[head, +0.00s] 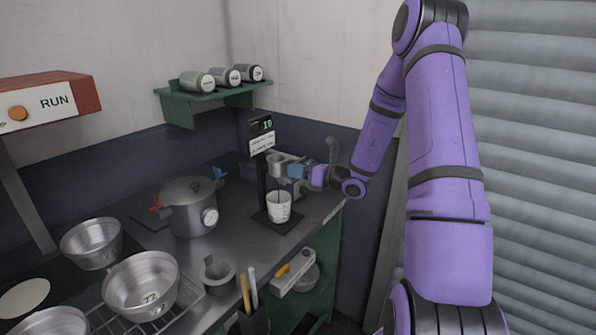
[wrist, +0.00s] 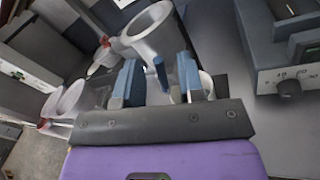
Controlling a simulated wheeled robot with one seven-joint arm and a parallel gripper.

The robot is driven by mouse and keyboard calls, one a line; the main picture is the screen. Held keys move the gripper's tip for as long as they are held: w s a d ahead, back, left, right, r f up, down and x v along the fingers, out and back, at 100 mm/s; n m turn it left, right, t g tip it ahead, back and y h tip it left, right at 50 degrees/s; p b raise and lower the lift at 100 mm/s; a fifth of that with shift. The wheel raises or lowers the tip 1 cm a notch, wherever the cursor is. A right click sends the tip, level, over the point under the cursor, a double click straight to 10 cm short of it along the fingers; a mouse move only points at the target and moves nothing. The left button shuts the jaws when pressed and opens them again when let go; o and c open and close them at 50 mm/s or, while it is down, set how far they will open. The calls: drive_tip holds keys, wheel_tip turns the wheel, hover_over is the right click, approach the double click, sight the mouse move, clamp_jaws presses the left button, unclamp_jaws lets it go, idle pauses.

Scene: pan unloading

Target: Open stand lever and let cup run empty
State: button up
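A dark stand (head: 262,190) with a small display rises at the back of the counter. A metal cup (head: 276,160) is held on it, above a white cup (head: 279,206) with dark marks that stands on the stand's base. In the wrist view the metal cup (wrist: 150,30) narrows downward, and a small blue lever (wrist: 160,73) shows at its lower part. My gripper (head: 297,171) is at the right side of the metal cup. In the wrist view my gripper's fingers (wrist: 158,88) are apart, one each side of the lever, with gaps visible. The white cup is mostly hidden there.
A lidded pot (head: 190,207) stands left of the stand. Metal bowls (head: 142,284) are at the front left, by a small grey cup (head: 217,274) and a utensil holder (head: 254,318). A green shelf (head: 207,97) with jars hangs behind. A shutter (head: 535,150) is at the right.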

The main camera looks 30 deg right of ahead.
clamp_jaws()
drive_tip(key=shift+w+d+f+m, duration=0.1)
drive_tip(key=shift+d+m, duration=0.05)
drive_tip(key=shift+m, duration=0.4)
drive_tip(key=shift+d+f+m, duration=0.1)
drive_tip(key=shift+d+m, duration=0.05)
drive_tip(key=shift+m, duration=0.4)
unclamp_jaws()
drive_tip(key=shift+d, duration=0.1)
drive_tip(key=v, duration=1)
drive_tip(key=shift+s+f, duration=0.25)
drive_tip(key=shift+s, duration=0.1)
drive_tip(key=shift+d, duration=0.15)
